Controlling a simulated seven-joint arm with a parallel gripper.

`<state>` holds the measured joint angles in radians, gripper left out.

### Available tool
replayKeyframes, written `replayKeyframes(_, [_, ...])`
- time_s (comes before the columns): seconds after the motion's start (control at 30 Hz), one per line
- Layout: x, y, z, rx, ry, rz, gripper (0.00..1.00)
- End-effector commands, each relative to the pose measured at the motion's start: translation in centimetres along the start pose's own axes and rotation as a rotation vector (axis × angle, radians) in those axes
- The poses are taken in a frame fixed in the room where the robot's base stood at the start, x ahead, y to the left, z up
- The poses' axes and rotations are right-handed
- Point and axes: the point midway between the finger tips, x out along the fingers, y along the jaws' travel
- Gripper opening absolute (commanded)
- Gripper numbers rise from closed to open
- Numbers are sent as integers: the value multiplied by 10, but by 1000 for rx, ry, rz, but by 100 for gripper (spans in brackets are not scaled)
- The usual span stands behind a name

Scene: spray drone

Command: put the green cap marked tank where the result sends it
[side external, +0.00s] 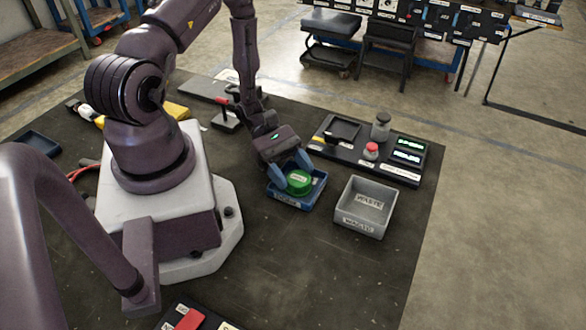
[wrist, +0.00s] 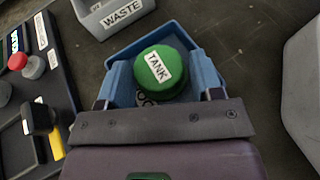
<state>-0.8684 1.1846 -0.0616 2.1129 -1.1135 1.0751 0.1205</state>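The green cap (side external: 299,181) has a white label that reads TANK in the wrist view (wrist: 158,68). It is at the blue tray (side external: 316,190), whose rim also shows in the wrist view (wrist: 150,38). My gripper (side external: 291,170) points down there, with its blue fingers on both sides of the cap. In the wrist view the fingers (wrist: 163,82) appear to touch the cap. I cannot tell whether the cap rests on the tray floor. The tray's front label is too small to read.
A grey bin (side external: 380,215) marked WASTE stands right of the blue tray. Behind it, a black panel (side external: 345,158) carries a red button (side external: 371,151), a grey cylinder (side external: 381,127) and two lit green displays (side external: 408,150), unreadable here.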

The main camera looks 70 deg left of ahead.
Motion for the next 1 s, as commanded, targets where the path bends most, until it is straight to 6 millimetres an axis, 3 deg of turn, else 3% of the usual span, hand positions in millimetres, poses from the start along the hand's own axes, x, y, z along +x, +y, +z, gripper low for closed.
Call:
replayKeyframes(0.03, [2, 4, -6, -7, 23, 8, 78])
replayKeyframes(0.27, [-4, 5, 1, -5, 26, 10, 78])
replayKeyframes(0.7, [-96, 4, 3, -1, 22, 9, 78])
replayKeyframes(1.0, [-122, 5, 11, 25, 37, -15, 78])
